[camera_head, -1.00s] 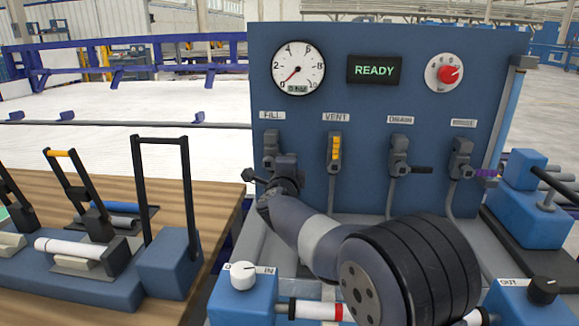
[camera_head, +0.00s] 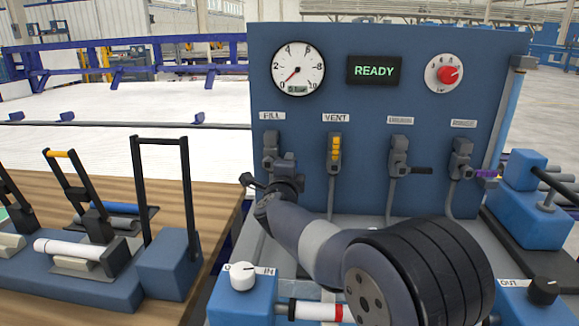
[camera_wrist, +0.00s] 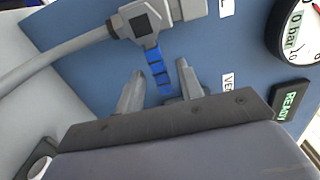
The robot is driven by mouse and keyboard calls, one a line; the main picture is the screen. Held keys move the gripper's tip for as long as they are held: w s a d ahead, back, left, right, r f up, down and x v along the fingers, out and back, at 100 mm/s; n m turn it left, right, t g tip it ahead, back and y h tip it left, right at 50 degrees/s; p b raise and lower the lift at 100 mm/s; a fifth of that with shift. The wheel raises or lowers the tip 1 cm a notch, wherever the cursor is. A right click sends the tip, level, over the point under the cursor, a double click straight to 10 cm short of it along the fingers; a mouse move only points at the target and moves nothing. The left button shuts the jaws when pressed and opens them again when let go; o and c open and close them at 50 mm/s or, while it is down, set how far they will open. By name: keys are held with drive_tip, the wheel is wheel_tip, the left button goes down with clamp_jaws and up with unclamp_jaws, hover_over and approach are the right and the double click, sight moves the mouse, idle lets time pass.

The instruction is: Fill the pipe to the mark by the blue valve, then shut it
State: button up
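The blue valve handle (camera_wrist: 158,70) hangs from the grey FILL valve body (camera_wrist: 150,22) in the wrist view. My gripper (camera_wrist: 160,70) is open, with one finger on each side of the handle and gaps showing. In the head view, the FILL valve (camera_head: 270,148) is on the blue panel's left, and my gripper (camera_head: 249,182) is just below it. The blue handle is hidden there. The white pipe (camera_head: 309,312) with a red band (camera_head: 339,313) lies low in front, partly hidden by my arm. The gauge (camera_head: 298,68) needle is near zero; the display (camera_head: 374,70) reads READY.
The yellow-handled VENT valve (camera_head: 334,150) is right of FILL. A black-handled valve (camera_head: 400,158) and a purple-handled one (camera_head: 463,160) are farther right. A red knob (camera_head: 447,74) is above. A wooden table (camera_head: 215,205) with racks stands left.

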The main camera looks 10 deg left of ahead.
drive_tip(key=s, duration=0.9)
drive_tip(key=shift+d, duration=0.3)
drive_tip(key=w, duration=1)
drive_tip(key=shift+w+a, duration=0.3)
drive_tip(key=shift+w, duration=0.05)
drive_tip(key=shift+r, duration=0.1)
drive_tip(key=shift+s, duration=0.1)
drive_tip(key=s, duration=1.1)
drive_tip(key=w, duration=0.7)
drive_tip(key=w+p, duration=0.1)
drive_tip(key=w, duration=0.3)
drive_tip(key=shift+w+r, duration=0.15)
drive_tip(key=shift+r, duration=0.1)
drive_tip(key=shift+r+n+p, duration=0.3)
drive_tip(key=shift+n+p, duration=0.5)
drive_tip(key=shift+p, duration=0.05)
drive_tip(key=shift+n+p, duration=0.45)
drive_tip(key=shift+n, duration=0.05)
